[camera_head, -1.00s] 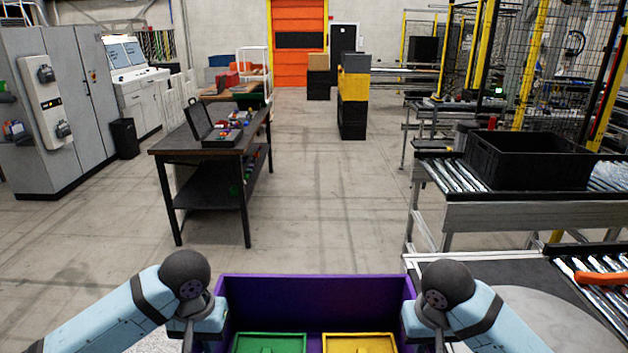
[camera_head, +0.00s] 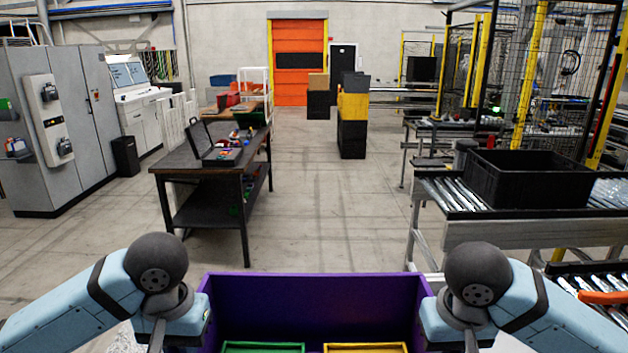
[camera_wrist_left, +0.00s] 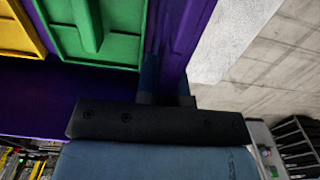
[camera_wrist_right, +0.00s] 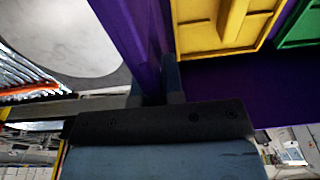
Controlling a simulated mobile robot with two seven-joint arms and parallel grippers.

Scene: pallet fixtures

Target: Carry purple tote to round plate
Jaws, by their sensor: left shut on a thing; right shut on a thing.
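The purple tote (camera_head: 315,300) is at the bottom centre of the head view, held between my two arms, its near part cut off by the frame. A green lidded piece (camera_head: 262,348) and a yellow one (camera_head: 365,348) lie side by side in it. My left gripper (camera_wrist_left: 168,88) is shut on one side wall of the tote. My right gripper (camera_wrist_right: 156,88) is shut on the opposite side wall. The round plate (camera_wrist_right: 65,35), pale grey, shows in the right wrist view beside the tote, outside its wall; I cannot make it out in the head view.
A roller conveyor (camera_head: 445,195) with a black crate (camera_head: 528,178) stands at the right. A dark worktable (camera_head: 175,160) with an open case stands ahead left. An orange-handled item (camera_head: 604,297) lies on lower rollers at right. Open floor (camera_head: 325,205) lies ahead.

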